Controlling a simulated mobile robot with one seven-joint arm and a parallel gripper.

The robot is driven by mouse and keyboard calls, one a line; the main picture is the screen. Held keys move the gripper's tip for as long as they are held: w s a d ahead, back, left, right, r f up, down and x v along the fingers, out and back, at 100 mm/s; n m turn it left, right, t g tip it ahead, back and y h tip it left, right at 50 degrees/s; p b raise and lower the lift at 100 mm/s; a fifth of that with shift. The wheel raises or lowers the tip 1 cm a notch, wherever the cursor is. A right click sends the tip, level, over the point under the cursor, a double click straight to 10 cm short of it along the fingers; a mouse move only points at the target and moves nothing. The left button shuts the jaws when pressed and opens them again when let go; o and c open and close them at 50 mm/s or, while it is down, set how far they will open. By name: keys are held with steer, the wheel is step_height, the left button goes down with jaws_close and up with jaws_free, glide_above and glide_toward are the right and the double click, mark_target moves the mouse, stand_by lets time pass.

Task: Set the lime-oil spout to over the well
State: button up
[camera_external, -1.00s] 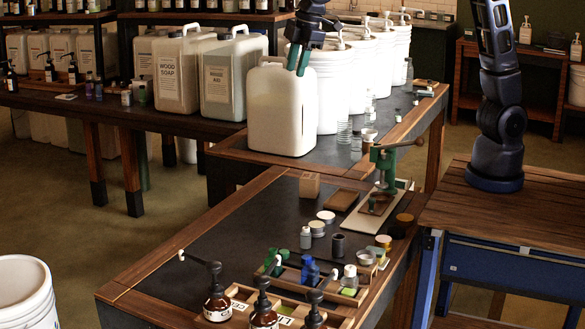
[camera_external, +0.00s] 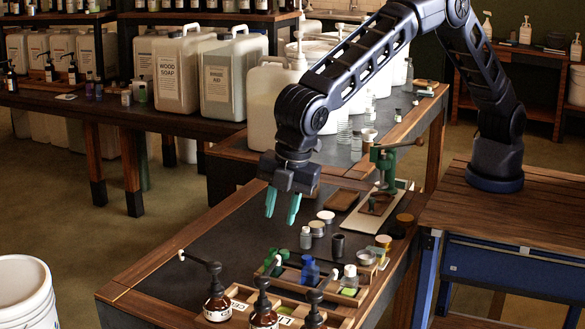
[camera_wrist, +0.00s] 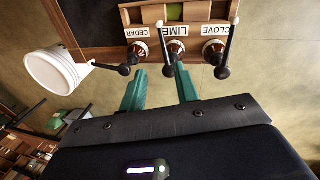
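The middle amber pump bottle (camera_external: 263,317) stands at the front, behind it a LIME label (camera_wrist: 172,30) on a wooden tray. Its black pump head (camera_wrist: 168,71) carries a thin spout (camera_wrist: 163,45) with a white tip, pointing toward the tray. In the wrist view the tip overlaps the tray's front edge near the label; I cannot tell which hollow is the well. My gripper (camera_external: 281,219) is open and empty, fingers down, in the air behind and above the bottles. In the wrist view, the lime pump head appears between my fingertips (camera_wrist: 160,69), but well beyond them.
The CEDAR bottle (camera_external: 217,308) has its spout turned outward to the left. The CLOVE bottle (camera_wrist: 214,50) has its spout toward the tray. Small jars (camera_external: 306,238), a green press (camera_external: 384,165) and a white bucket (camera_wrist: 57,70) are around. The table's left part is clear.

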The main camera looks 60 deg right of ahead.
mark_target(272, 265)
steer(key=f, duration=0.3)
steer(key=w+f, duration=0.1)
steer(key=f, duration=0.3)
steer(key=a+f, duration=0.1)
steer(key=f, duration=0.3)
steer(key=shift+w, duration=0.25)
jaws_close()
